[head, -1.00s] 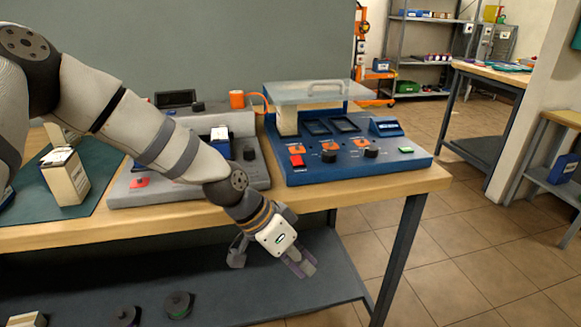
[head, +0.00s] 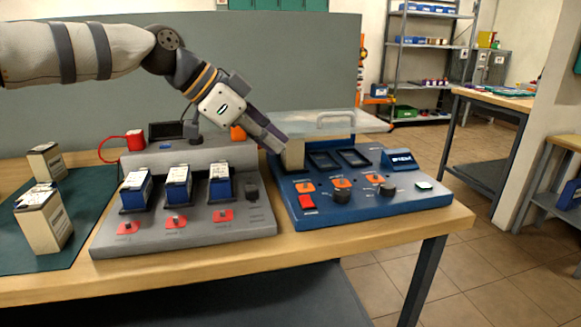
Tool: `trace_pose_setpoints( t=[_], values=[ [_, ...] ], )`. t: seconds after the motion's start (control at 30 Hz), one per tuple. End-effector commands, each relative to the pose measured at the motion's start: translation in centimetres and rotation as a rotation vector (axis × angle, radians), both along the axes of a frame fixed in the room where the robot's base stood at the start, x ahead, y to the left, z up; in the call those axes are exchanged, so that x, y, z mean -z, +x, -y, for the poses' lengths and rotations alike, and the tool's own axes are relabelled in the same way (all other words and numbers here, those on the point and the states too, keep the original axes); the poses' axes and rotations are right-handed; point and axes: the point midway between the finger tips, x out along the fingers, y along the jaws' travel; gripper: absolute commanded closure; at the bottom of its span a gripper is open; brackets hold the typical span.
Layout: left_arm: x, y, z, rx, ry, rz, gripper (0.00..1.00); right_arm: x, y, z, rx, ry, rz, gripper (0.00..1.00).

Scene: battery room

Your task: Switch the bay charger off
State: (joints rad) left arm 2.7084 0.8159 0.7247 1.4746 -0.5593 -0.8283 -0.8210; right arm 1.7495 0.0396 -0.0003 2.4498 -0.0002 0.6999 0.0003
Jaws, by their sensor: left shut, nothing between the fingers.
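A grey charger unit (head: 185,240) stands on the wooden bench with three blue, white-topped batteries (head: 137,188) upright in its bays. I cannot tell which unit is the bay charger. My right gripper is not in view.
A clear lid (head: 340,122) with a handle is raised over the blue unit's back. Cream boxes (head: 45,220) stand on a green mat (head: 80,248) at the left. A red cup-like item (head: 135,140) is behind the grey unit. The bench front is clear.

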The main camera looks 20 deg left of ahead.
Motion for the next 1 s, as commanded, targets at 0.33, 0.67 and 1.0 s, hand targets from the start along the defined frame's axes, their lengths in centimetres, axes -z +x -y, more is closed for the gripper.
trace_pose_setpoints(
  t=[0.33,0.67,1.0],
  values=[
    [6.0,3.5,4.1,0.002,0.002,-0.012,1.00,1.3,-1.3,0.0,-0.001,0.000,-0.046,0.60],
    [10.0,4.5,4.6,0.000,-0.001,-0.006,1.00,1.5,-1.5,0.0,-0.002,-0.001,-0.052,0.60],
    [10.4,4.5,4.6,0.000,0.000,-0.003,1.00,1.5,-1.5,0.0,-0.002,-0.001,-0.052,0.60]
  ],
)
